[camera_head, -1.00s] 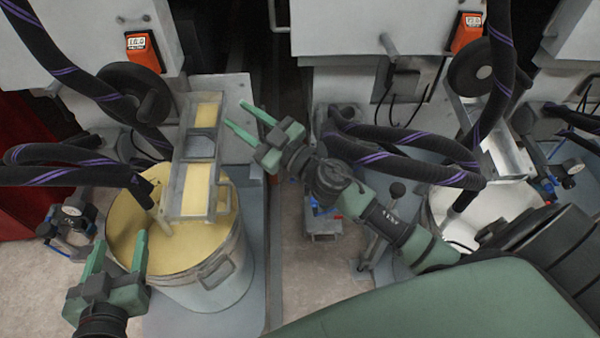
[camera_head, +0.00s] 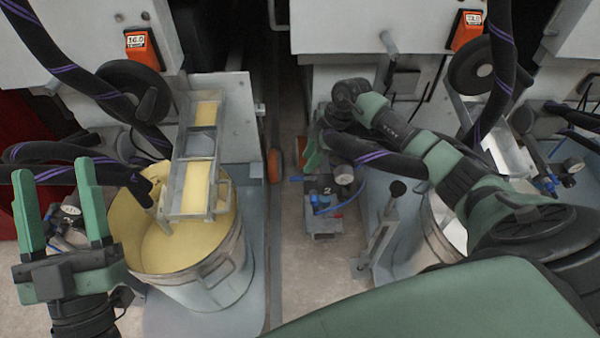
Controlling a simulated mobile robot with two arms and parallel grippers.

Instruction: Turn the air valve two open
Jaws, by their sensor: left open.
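The air unit marked 2 (camera_head: 325,190) stands low between the two machines, with a round gauge (camera_head: 344,174) and blue fittings. My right gripper (camera_head: 312,158) hangs at its upper left side, and its green fingers are seen edge-on. Whether they touch the unit or are apart cannot be told. The valve handle itself is hidden or too small to make out. My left gripper (camera_head: 54,168) is open and empty at the far left, its two green fingers pointing up, in front of another air unit (camera_head: 68,214).
A pot of yellow liquid (camera_head: 230,265) stands at left and a pot of white liquid (camera_head: 435,235) at right, with a metal stand (camera_head: 380,235) beside it. Thick black hoses (camera_head: 400,165) cross near my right arm. A third air unit (camera_head: 548,180) is at right.

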